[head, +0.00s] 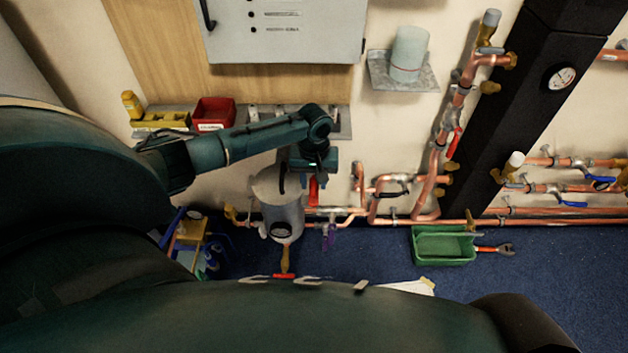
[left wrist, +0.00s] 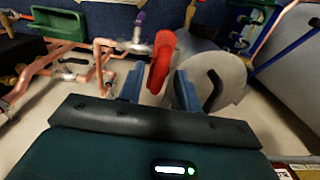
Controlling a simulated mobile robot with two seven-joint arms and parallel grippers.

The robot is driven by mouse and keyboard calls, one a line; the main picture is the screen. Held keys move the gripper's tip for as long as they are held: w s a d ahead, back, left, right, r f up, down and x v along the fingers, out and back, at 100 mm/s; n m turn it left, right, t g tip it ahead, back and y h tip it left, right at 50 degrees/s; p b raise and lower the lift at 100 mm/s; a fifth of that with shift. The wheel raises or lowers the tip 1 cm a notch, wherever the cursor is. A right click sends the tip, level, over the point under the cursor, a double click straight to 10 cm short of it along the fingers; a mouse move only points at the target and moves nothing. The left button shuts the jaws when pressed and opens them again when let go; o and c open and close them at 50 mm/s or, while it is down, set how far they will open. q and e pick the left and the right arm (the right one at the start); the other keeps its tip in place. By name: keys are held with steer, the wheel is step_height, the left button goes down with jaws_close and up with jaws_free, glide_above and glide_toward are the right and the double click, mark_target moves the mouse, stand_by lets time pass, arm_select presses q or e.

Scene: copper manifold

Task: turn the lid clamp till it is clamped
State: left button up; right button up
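The lid clamp shows as a red handle (head: 313,191) at the right side of a pale grey canister (head: 281,212) by the wall. In the left wrist view, the red handle (left wrist: 160,62) stands up in the gap between my left gripper's blue-grey fingers (left wrist: 158,80). The fingers are apart, with space beside the handle; I cannot tell whether either touches it. In the head view, my left gripper (head: 309,172) is over the canister's right edge, just above the handle. The canister's lid (left wrist: 228,78) carries a black handle. My right gripper is not in view.
Copper pipes (head: 375,208) run along the wall right of the canister, with a purple-handled valve (head: 329,236) close by. A shelf with a red bin (head: 213,113) is behind my left arm. A green tray (head: 440,246) lies on the blue floor.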

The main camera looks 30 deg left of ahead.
arm_select(q)
steer(key=shift+f, duration=0.1)
steer(key=shift+c, duration=0.5)
jaws_close()
